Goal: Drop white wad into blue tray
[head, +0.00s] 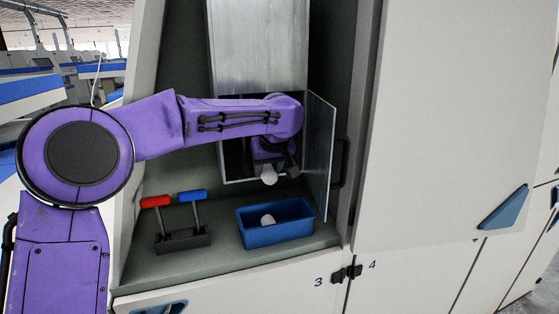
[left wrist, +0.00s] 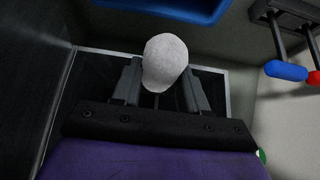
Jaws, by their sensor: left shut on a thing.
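My left gripper (head: 270,168) is shut on a white wad (head: 269,176), in front of an open hatch in the metal chute. In the left wrist view the wad (left wrist: 166,62) sits between the two dark fingers (left wrist: 160,85). The blue tray (head: 275,236) stands on the shelf below the held wad, apart from it. Another white wad (head: 267,220) lies inside the tray. The tray's edge also shows at the top of the left wrist view (left wrist: 185,12). My right gripper is in neither view.
Two levers, one with a red handle (head: 156,201) and one with a blue handle (head: 192,195), stand on a dark base left of the tray. An open metal door (head: 320,155) stands right of the gripper. The shelf (head: 180,267) is bare in front.

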